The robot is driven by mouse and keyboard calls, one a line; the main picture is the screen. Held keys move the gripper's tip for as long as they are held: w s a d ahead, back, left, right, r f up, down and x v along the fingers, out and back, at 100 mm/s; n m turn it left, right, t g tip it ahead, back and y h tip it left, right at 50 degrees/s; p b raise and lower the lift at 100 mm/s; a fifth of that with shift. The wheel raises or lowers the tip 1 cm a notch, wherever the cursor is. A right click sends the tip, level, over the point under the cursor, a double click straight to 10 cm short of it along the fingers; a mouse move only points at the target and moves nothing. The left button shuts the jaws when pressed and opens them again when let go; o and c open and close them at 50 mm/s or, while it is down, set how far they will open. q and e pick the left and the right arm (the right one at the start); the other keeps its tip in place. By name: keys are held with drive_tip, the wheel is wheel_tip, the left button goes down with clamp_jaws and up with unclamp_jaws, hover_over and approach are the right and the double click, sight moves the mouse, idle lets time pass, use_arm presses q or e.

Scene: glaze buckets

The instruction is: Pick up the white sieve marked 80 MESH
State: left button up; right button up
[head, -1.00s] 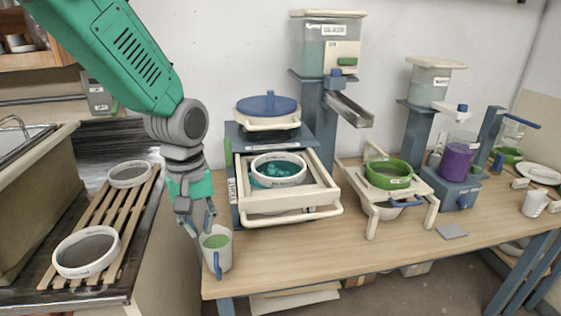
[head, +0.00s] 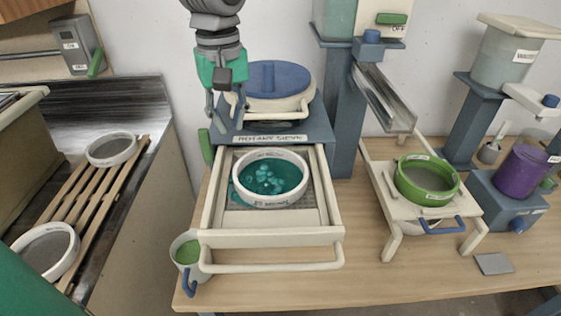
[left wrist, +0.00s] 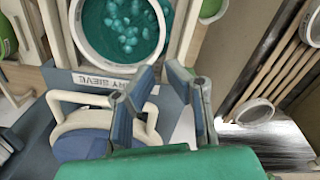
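A white sieve (head: 270,178) holding teal liquid with pale lumps sits in the pulled-out cream drawer frame of the rotary sieve. Its rim labels are too small to read. It also shows in the left wrist view (left wrist: 123,28). Two more white sieves, a far one (head: 111,150) and a near one (head: 46,252), lie on the slatted wooden rack at the left; their labels are also unreadable. My left gripper (head: 227,108) is open and empty, pointing down by the blue lid, behind the teal-filled sieve. In the left wrist view its fingers (left wrist: 160,70) are apart. My right gripper is out of view.
The blue-lidded rotary sieve unit (head: 285,136) stands behind the drawer frame (head: 330,215). A mug of green liquid (head: 186,252) is at the frame's left. A green sieve (head: 427,182) rests on a cream stand. A metal chute (head: 385,97) slopes down nearby. The front table strip is clear.

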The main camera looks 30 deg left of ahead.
use_arm(q)
wheel_tip(320, 180, down, 3)
drive_tip(key=s, duration=0.2)
hover_over(238, 180)
drive_tip(key=w, duration=0.1)
drive_tip(key=f, duration=0.4)
drive_tip(key=shift+d, duration=0.35)
drive_tip(key=shift+w+f, duration=0.15)
drive_tip(key=shift+f, duration=0.05)
drive_tip(key=f, duration=0.1)
drive_tip(key=s+a+f, duration=0.1)
drive_tip(key=f, duration=0.3)
drive_tip(key=shift+s+a, duration=0.2)
drive_tip(key=shift+d+f, duration=0.1)
drive_tip(key=shift+f, duration=0.2)
drive_tip(key=shift+d, duration=0.35)
drive_tip(key=shift+d+r, duration=0.1)
drive_tip(key=shift+d, duration=0.05)
drive_tip(key=shift+c, duration=1.3)
drive_tip(key=shift+w+d, duration=0.1)
drive_tip(key=shift+w, duration=0.05)
clamp_jaws()
drive_tip(key=shift+a, duration=0.4)
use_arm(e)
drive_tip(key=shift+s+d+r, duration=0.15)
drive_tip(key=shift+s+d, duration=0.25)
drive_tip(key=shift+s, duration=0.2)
